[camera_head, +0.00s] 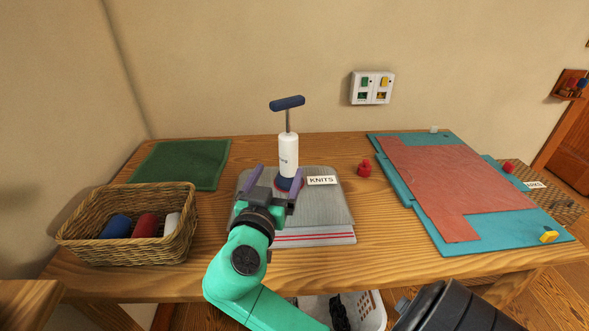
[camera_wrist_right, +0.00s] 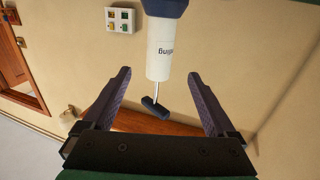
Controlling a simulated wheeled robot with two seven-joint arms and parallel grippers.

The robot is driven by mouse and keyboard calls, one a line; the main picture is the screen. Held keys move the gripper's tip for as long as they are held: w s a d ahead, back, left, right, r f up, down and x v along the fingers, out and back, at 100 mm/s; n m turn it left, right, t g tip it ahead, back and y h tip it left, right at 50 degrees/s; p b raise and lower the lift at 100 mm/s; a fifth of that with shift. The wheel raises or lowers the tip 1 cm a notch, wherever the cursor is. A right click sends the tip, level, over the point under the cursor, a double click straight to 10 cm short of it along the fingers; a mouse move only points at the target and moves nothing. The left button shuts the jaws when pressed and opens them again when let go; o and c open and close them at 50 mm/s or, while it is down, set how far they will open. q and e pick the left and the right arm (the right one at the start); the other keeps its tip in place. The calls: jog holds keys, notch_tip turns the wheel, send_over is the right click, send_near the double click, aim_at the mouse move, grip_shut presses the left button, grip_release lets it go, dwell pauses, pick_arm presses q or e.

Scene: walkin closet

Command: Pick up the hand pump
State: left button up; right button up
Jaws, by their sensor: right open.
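The hand pump (camera_head: 288,156) stands upright on the folded grey knits (camera_head: 330,207) near the middle of the table. It has a white body, a thin metal rod, a dark blue T-handle and a dark blue base. My right gripper (camera_head: 278,172) is open low in front of it, with purple fingers pointing toward the pump. In the right wrist view the picture is inverted: the pump (camera_wrist_right: 161,50) shows beyond the gap of the open gripper (camera_wrist_right: 158,75), roughly centred. No contact is visible. My left gripper is not in view.
A wicker basket (camera_head: 68,229) with rolled cloths stands at left, before a green cloth (camera_head: 183,163). A small red object (camera_head: 364,169) lies right of the pump. A teal board (camera_head: 467,245) with red sheet covers the right side. A wall switch panel (camera_head: 372,88) is behind.

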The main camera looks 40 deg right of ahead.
aim_at(286, 150)
jog(key=w+d+p, duration=0.1)
jog(key=w+d+r+p, duration=0.1)
jog(key=d, duration=0.1)
jog(key=w+d, duration=0.1)
jog(key=shift+w+d+r+p, duration=0.25)
jog(key=shift+d+p, duration=0.15)
jog(key=x, duration=0.2)
jog(key=p+x, duration=0.1)
jog(key=x, duration=0.1)
jog(key=p+x, duration=0.1)
jog(key=x, duration=0.1)
jog(key=shift+w+d+f, duration=0.2)
jog(key=shift+d+f, duration=0.15)
jog(key=shift+w+d+f, duration=0.2)
jog(key=shift+d+f, duration=0.05)
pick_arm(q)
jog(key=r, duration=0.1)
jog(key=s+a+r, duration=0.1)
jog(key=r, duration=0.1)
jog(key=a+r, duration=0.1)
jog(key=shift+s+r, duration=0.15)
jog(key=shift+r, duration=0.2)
pick_arm(e)
jog(key=shift+a+r, duration=0.1)
jog(key=shift+r, duration=0.05)
grip_shut()
